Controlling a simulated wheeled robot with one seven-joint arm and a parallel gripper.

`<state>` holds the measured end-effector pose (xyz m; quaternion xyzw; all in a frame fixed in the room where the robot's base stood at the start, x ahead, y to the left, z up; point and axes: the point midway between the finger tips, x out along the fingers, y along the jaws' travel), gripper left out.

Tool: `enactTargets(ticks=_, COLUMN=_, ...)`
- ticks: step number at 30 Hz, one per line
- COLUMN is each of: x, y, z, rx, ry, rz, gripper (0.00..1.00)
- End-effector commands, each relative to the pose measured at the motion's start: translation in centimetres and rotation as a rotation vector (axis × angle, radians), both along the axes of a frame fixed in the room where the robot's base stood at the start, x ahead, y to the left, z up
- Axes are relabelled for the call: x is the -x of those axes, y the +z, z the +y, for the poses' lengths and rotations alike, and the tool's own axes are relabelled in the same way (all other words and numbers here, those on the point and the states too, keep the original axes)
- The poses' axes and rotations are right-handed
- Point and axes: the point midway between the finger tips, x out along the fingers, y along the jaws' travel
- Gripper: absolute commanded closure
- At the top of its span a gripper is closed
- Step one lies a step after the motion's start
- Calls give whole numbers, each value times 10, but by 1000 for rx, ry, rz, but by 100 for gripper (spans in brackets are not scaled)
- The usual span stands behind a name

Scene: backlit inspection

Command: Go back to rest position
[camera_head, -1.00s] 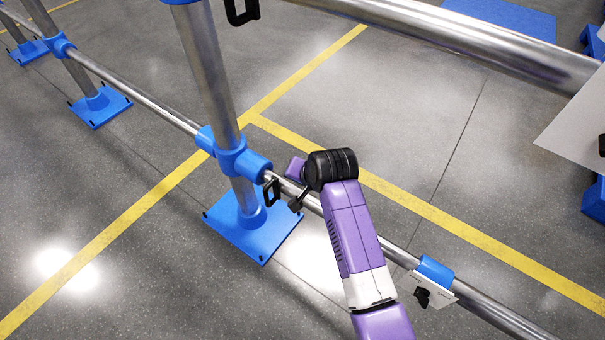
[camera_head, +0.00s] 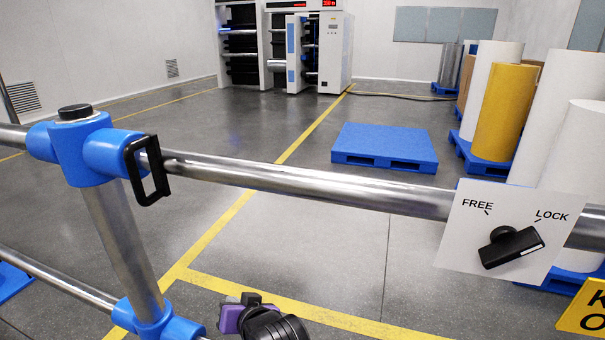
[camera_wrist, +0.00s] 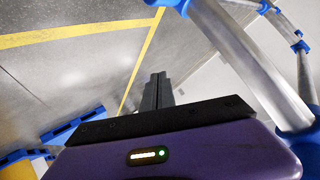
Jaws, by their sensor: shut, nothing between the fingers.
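My gripper (camera_wrist: 158,78) shows in the wrist view as two dark fingers pressed together, with nothing between them. Its purple wrist housing fills the bottom of that view. In the head view only part of my purple and black arm shows at the bottom edge, below the upper rail. The fingers cannot be made out there. A white plate (camera_head: 462,248) marked FREE and LOCK is fixed on the upper rail, with a black lever (camera_head: 511,247) pointing to the right, toward the LOCK side. My arm is apart from it.
A steel upper rail (camera_head: 300,180) crosses the head view, with a blue joint (camera_head: 75,146) and a black loop handle (camera_head: 147,171) at left. Beyond it lie a blue pallet (camera_head: 384,146), large rolls (camera_head: 503,112) and white machines (camera_head: 322,50). The floor between is open.

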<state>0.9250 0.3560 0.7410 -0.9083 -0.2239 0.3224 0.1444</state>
Motion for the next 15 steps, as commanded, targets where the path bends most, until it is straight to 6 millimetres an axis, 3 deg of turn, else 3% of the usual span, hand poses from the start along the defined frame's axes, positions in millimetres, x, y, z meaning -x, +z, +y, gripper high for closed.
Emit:
enactTargets(ticks=8, x=38, y=16, z=-62, rx=-32, ry=-51, rz=-249, gripper=100)
enactTargets(ticks=15, x=102, y=32, z=-139, rx=-9, ry=-133, rz=-431, gripper=100)
